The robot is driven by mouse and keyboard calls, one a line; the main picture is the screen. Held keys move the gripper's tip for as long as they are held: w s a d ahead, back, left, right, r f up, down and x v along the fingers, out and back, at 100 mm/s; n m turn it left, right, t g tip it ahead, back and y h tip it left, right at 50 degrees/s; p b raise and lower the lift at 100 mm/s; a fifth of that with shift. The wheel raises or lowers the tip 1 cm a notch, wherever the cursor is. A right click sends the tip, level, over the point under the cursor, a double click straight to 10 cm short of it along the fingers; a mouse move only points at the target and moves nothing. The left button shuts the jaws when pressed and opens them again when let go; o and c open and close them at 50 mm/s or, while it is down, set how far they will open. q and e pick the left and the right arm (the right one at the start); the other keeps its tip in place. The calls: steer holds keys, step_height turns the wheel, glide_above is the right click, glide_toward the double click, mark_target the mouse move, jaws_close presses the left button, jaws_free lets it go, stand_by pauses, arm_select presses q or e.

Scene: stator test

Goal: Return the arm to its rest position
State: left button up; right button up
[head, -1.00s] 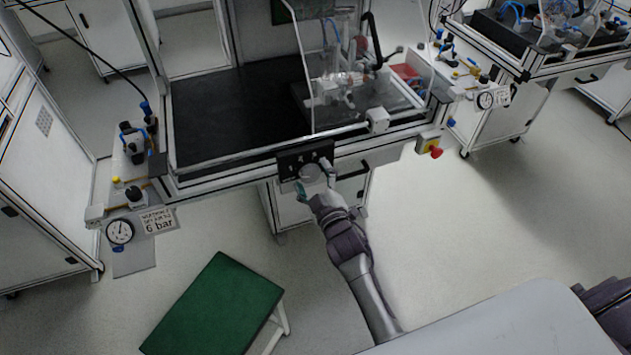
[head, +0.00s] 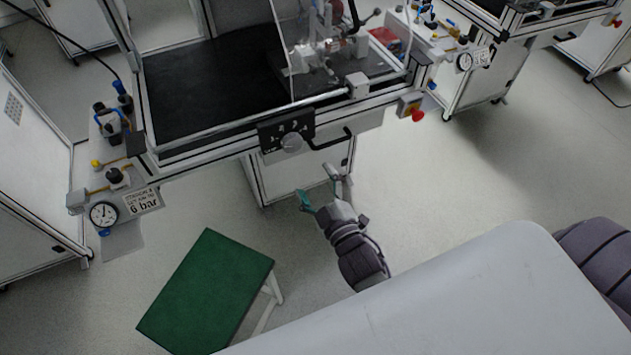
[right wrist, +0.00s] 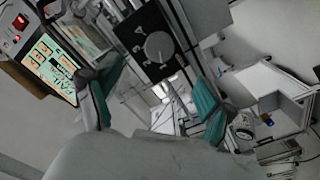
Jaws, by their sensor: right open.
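My right gripper (head: 322,187) is open and empty in the head view, apart from the bench front and below the round grey knob. Its two fingers with teal pads also show in the right wrist view (right wrist: 155,100), with nothing between them. The round grey knob (head: 291,142) sits on a black panel (head: 270,137) on the bench front. The knob shows ahead of the fingers in the right wrist view (right wrist: 159,47). My left gripper is not in view.
The bench (head: 215,138) has a black handle (head: 332,140) beside the panel and a red stop button (head: 417,115) at its right corner. A green-topped stool (head: 205,290) stands at lower left. Floor to the right (head: 480,165) is clear.

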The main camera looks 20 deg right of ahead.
stand_by(0.3)
steer(key=s+a+f+m+g, duration=0.1)
steer(key=s+f+g, duration=0.25)
steer(key=f, duration=0.65)
steer(key=s+f+m+g, duration=0.15)
steer(key=s+f, duration=0.35)
steer(key=f, duration=0.6)
steer(key=s+a+f+m+g, duration=0.1)
steer(key=s+f+g, duration=0.3)
steer(key=f, duration=0.6)
steer(key=s+d+f+m+g, duration=0.1)
steer(key=s+d+f+g, duration=0.1)
steer(key=s+f, duration=0.3)
steer(key=s+d+f+g, duration=0.3)
steer(key=s+f, duration=0.2)
steer(key=s, duration=0.7)
steer(key=s+d+f+m+g, duration=0.1)
steer(key=s+d+f+g, duration=0.1)
steer(key=s+f, duration=0.3)
steer(key=s+g, duration=0.1)
steer(key=s, duration=0.3)
steer(key=shift+d+m+h, duration=0.3)
steer(key=shift+d+m, duration=0.05)
steer(key=shift+d, duration=0.05)
